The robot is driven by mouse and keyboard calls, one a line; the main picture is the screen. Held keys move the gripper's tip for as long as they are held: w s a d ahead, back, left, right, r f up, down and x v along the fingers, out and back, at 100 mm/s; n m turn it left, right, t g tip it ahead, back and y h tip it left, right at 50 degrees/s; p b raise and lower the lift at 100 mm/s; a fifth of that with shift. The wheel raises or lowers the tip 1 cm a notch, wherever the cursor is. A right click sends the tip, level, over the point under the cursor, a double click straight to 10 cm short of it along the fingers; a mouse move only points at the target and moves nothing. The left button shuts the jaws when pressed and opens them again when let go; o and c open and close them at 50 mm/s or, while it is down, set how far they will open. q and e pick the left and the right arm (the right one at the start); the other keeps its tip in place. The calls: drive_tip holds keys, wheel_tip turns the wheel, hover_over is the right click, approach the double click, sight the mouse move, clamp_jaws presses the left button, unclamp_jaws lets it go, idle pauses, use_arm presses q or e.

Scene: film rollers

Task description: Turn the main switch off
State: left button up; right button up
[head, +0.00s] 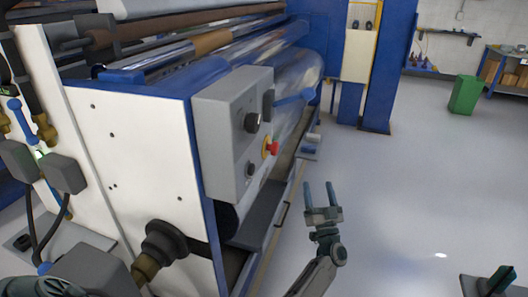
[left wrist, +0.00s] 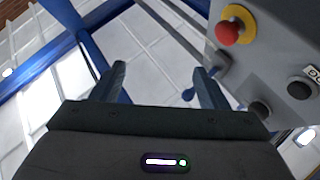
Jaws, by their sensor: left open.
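A grey control box (head: 232,130) is fixed to the end of the machine. Its face carries a large black knob (head: 252,122), a red button on a yellow ring (head: 271,148) and a smaller black knob (head: 250,169). I cannot tell for sure which is the main switch. My left gripper (head: 319,186) is open and empty, to the right of the box and apart from it. In the left wrist view its fingers (left wrist: 160,78) stand wide apart, with the red button (left wrist: 228,33) and black knobs (left wrist: 299,88) at the right. My right gripper (head: 488,280) is partly cut off at the lower right.
The large blue and white machine (head: 130,140) fills the left. A blue handle (head: 294,98) sticks out beside the box. Open floor (head: 420,170) lies to the right. A green bin (head: 465,95) and a shelf (head: 505,72) stand farther back.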

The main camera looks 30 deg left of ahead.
use_arm(q)
drive_tip(key=s+a+r+n+g+y+b, duration=0.25)
drive_tip(key=r+n+g+y, duration=0.55)
drive_tip(key=r+n+g, duration=0.6)
drive_tip(key=n+g+h+b, duration=0.1)
drive_tip(key=n+g+h, duration=0.2)
drive_tip(key=g+h, duration=0.5)
approach(258, 125)
drive_tip(key=shift+g+y, duration=0.5)
drive_tip(key=shift+y, duration=0.1)
drive_tip(key=x, duration=0.2)
drive_tip(key=f+p+x, duration=0.1)
drive_tip(key=x, duration=0.2)
drive_tip(key=p+x, duration=0.1)
drive_tip(key=x, duration=0.2)
drive_tip(key=shift+w+a+f, duration=0.15)
drive_tip(key=shift+w+a, duration=0.05)
drive_tip(key=shift+a, duration=0.45)
use_arm(e)
drive_tip(key=s+f, duration=0.1)
drive_tip(key=f, duration=0.1)
drive_tip(key=s+f, duration=0.2)
drive_tip(key=shift+d+f, duration=0.1)
use_arm(q)
drive_tip(key=shift+c, duration=0.5)
drive_tip(key=c, duration=0.9)
